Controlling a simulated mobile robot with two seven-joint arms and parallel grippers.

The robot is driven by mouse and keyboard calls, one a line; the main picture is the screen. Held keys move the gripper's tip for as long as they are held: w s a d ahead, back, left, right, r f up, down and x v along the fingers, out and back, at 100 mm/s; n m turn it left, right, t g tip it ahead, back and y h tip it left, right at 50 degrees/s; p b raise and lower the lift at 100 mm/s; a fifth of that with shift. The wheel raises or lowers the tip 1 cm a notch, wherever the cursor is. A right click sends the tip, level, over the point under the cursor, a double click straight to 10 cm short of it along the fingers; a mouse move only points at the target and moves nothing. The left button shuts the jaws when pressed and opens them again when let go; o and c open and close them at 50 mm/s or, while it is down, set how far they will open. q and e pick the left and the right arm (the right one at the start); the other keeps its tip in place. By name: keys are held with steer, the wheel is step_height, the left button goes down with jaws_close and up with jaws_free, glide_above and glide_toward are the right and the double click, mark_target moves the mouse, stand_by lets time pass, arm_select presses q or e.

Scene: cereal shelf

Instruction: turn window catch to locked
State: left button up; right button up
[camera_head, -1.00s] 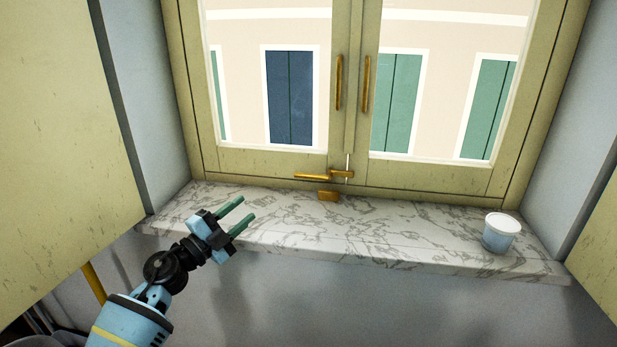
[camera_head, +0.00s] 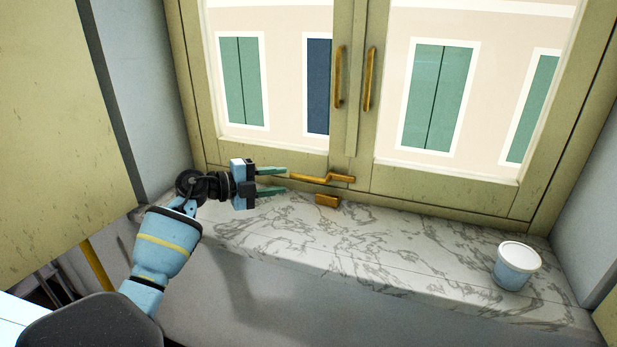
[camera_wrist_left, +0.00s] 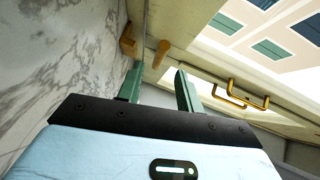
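The brass window catch (camera_head: 322,179) is on the lower frame of the window, near where the two sashes meet. Its handle lies roughly level, pointing left. A small brass block (camera_head: 327,200) sits just below it at the sill. My left gripper (camera_head: 287,180) is open and empty, just left of the handle's end, with its green fingers pointing right at it. In the left wrist view, the catch handle (camera_wrist_left: 157,54) shows end-on ahead of the gap between the fingers, and the brass block (camera_wrist_left: 129,41) is beside it. My right gripper is not in view.
A marble sill (camera_head: 400,255) runs below the window and is mostly bare. A white-lidded tub (camera_head: 517,266) stands at its right end. Two vertical brass pulls (camera_head: 339,78) are on the sashes. A yellowish panel (camera_head: 60,130) stands at the left.

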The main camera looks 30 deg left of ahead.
mark_target(300, 178)
arm_select(q)
steer(key=shift+x, duration=3.9)
steer(key=shift+s, duration=0.1)
jaws_close()
